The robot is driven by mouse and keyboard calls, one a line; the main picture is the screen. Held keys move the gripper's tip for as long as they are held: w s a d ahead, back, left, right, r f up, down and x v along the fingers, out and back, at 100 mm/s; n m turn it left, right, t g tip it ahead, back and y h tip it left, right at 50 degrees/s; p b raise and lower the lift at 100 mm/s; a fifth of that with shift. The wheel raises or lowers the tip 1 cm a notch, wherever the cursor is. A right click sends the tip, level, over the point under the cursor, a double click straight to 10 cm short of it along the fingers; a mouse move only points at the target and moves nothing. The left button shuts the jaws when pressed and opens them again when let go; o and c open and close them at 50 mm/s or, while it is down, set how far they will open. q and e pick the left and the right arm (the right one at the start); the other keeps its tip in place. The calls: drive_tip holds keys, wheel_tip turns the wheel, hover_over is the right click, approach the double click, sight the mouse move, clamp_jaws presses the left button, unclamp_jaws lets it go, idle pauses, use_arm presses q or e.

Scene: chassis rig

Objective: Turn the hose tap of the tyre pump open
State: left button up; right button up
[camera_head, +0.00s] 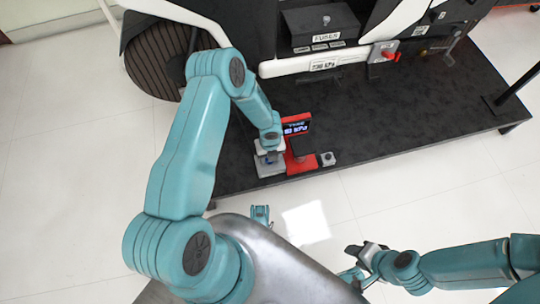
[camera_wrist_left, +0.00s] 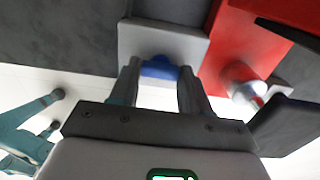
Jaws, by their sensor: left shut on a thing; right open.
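The red tyre pump (camera_head: 301,161) with a lit display (camera_head: 296,128) stands near the front edge of the dark platform. A grey block (camera_head: 270,169) sits at its left side. In the left wrist view the blue hose tap (camera_wrist_left: 160,68) lies against the grey block (camera_wrist_left: 130,40), beside the red pump body (camera_wrist_left: 228,50). My left gripper (camera_head: 269,152) is at the block, its two fingers shut on the blue tap. In the head view the tap is mostly hidden by the gripper. My right gripper (camera_head: 352,262) is open, empty and low over the floor, apart from the pump.
The dark platform (camera_head: 410,115) carries a white tube (camera_head: 300,65), a fuse box (camera_head: 320,22) and a red switch (camera_head: 391,57) behind the pump. A tyre (camera_head: 153,62) is at the upper left. A small grey piece (camera_head: 327,159) is right of the pump.

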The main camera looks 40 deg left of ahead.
idle(0.4)
use_arm(q)
drive_tip(key=o, duration=1.1)
drive_tip(key=shift+c, duration=0.2)
drive_tip(key=shift+r, duration=0.1)
wheel_tip(320, 180, up, 16)
drive_tip(key=p, duration=0.7)
drive_tip(key=shift+r, duration=0.1)
